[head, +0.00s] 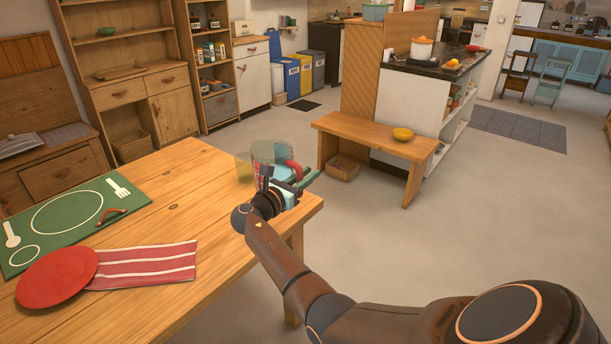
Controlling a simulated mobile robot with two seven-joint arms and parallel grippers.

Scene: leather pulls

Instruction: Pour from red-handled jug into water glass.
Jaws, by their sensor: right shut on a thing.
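The jug (268,151) is clear, with a red handle (294,170), near the far right corner of the wooden table. My right gripper (283,184) is shut on the jug at its handle side, and the arm partly hides it. The jug looks near upright; I cannot tell whether its base touches anything. A clear, yellowish glass (243,169) stands on the table just left of the jug, partly overlapped by it in the picture. I see no stream of liquid between them. My left gripper is not in view.
The wooden table (190,207) holds a green mat (105,212) with a leather pull (112,218), a red plate (57,278) and a striped red cloth (150,266) at left. The table's middle is clear.

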